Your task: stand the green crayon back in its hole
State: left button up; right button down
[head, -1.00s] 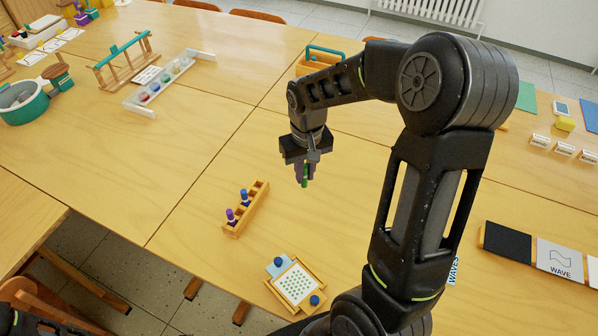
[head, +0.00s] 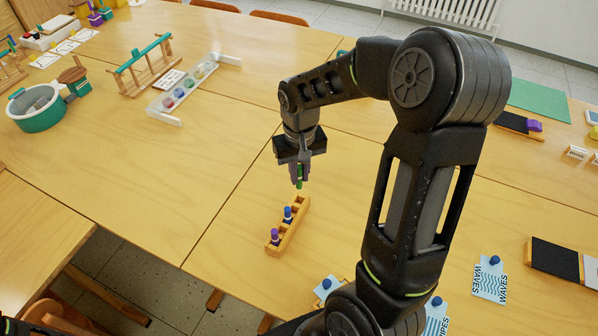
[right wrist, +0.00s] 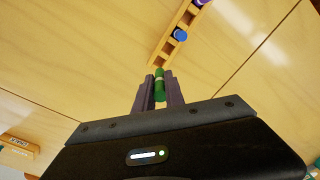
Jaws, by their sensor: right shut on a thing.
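My right gripper (head: 298,172) is shut on the green crayon (head: 299,181), which points downward from the fingers. In the right wrist view the green crayon (right wrist: 159,88) sits between the two fingertips (right wrist: 159,92). The wooden crayon rack (head: 296,228) stands on the table just below the gripper in the head view. A blue crayon (head: 287,214) and a purple crayon (head: 275,236) stand upright in it. Its far end has empty holes. The green crayon appears above and apart from that end. My left gripper is not in view.
A white rack with coloured pots (head: 186,88), a wooden frame with a teal bar (head: 145,66) and a teal tub (head: 37,108) stand at the back left. Cards with blue knobs (head: 490,278) lie at right. The table left of the crayon rack is clear.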

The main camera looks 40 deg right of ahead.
aim_at(300, 188)
jog(key=shift+f+b, duration=1.95)
jog(key=shift+f, duration=0.7)
jog(key=shift+f+b, duration=1.4)
jog(key=shift+f, duration=0.2)
dwell(1.5)
jog(key=c, duration=1.3)
grip_release()
jog(key=shift+s+a, duration=0.1)
jog(key=shift+o, duration=1.1)
jog(key=shift+r, duration=0.1)
